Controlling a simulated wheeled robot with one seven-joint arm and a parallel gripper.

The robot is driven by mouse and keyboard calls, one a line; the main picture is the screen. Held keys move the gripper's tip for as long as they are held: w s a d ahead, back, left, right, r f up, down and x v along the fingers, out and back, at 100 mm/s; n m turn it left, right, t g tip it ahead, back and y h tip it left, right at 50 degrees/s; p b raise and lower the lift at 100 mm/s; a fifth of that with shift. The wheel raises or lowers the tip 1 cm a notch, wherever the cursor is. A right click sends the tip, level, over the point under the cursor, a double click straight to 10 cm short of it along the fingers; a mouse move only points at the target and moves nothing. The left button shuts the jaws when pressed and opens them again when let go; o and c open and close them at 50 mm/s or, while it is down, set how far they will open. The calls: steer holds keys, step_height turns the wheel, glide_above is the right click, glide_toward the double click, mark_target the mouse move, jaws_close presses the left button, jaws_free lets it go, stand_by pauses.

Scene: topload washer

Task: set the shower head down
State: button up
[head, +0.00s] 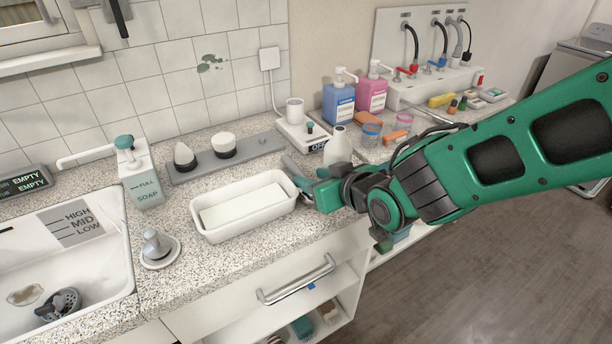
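My gripper (299,183) is at the right end of the white rectangular tray (213,233), low over the speckled counter, fingers pointing left. I cannot make out whether its fingers are open or closed, or whether anything is between them. No shower head can be clearly picked out in the head view. A grey knob-shaped fitting on a round base (160,252) stands upright on the counter between the sink and the tray. A white tapered object (338,146) stands just behind my gripper, partly hidden by it.
A soap dispenser (141,178) and the sink (105,270) are at left. Behind the tray, a grey board (264,143) carries two white-topped pieces. A white scale-like device (303,134), blue bottle (338,104) and pink bottle (371,94) stand further back. The counter in front of the tray is bare.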

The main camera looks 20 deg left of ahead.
steer(key=v, duration=0.6)
steer(key=shift+s+d+r, duration=0.15)
steer(key=shift+d+r, duration=0.05)
steer(key=w+d+f+m+h, duration=0.1)
steer(key=w+d+m+h, duration=0.15)
steer(key=d, duration=0.85)
steer(key=w+d+f+m+g+h, duration=0.1)
steer(key=d+m+h, duration=0.2)
steer(key=d, duration=0.8)
steer(key=w+d+f+m+h, duration=0.1)
steer(key=w+d+m+h, duration=0.15)
steer(key=d, duration=0.85)
steer(key=s+d+m+g+h, duration=0.2)
steer(key=s+d+m+g, duration=0.3)
steer(key=s+d, duration=1.3)
steer(key=shift+d+r+m+g, duration=0.3)
steer(key=shift+d+r+m, duration=0.05)
steer(key=shift+m, duration=0.45)
steer(key=shift+o, duration=0.3)
steer(key=s+m+g, duration=0.1)
steer(key=s, duration=0.5)
steer(key=shift+d+r+m+y, duration=0.3)
steer(key=shift+d+m, duration=0.05)
steer(key=shift+m, duration=0.05)
steer(key=shift+s, duration=0.3)
steer(key=shift+g, duration=0.3)
steer(key=shift+c, duration=0.6)
